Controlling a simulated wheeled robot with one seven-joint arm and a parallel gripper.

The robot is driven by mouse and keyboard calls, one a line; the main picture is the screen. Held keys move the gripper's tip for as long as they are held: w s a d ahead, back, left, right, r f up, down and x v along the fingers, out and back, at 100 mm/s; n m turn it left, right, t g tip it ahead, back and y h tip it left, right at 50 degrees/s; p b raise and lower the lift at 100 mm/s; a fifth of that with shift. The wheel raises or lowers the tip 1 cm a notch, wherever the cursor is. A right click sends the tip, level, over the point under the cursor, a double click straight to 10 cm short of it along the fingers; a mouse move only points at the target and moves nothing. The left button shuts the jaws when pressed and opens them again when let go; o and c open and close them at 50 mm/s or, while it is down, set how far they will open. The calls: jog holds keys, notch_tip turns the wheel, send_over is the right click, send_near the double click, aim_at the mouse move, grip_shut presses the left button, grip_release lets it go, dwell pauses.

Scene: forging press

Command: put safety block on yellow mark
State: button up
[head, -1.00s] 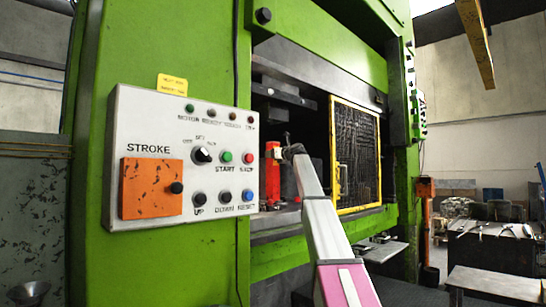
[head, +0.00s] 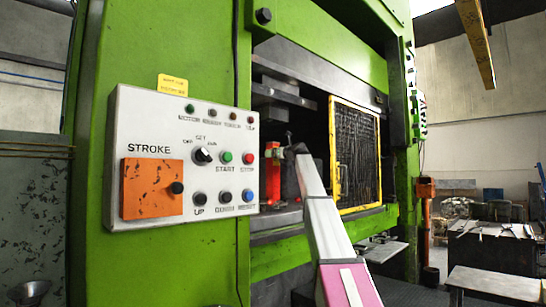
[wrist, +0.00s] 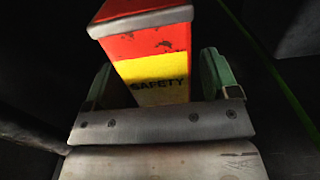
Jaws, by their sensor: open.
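The safety block (wrist: 150,50) is red with a grey metal edge and a yellow band lettered SAFETY. In the wrist view it lies between the two green fingers of my gripper (wrist: 160,78). The fingers are open, with one on each side of the block; I cannot tell whether they touch it. In the head view, a small red part of the block (head: 272,150) shows inside the press opening, beside the control panel. My arm reaches into that opening and hides part of the area. I cannot make out the yellow mark in either view.
The green press frame (head: 180,50) surrounds the opening. A control panel (head: 230,125) stands at its left edge. A yellow-framed mesh guard (head: 357,150) stands at the right of the opening. A bench with tools (head: 490,240) is at the far right.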

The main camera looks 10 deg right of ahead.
jog(key=v, duration=1)
jog(key=shift+s+d, duration=0.2)
jog(key=shift+s, duration=0.1)
